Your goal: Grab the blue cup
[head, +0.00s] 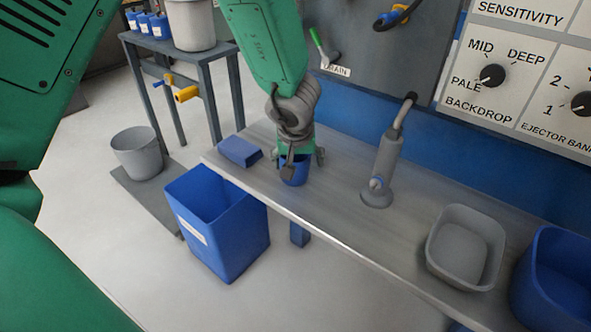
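The blue cup (296,176) stands on the grey bench (340,205), near its front edge in the head view. My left gripper (301,160) points down right over the cup, with its fingers around the rim. The fingers look spread, and the right one appears to stand clear of the cup's side. The gripper hides the cup's top, and I cannot tell whether any finger touches it. My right gripper is not in view.
A grey pipe fitting (380,170) stands to the right, with a grey tub (466,247) and a blue tub (560,280) beyond. A blue bin (220,230) stands below the bench edge.

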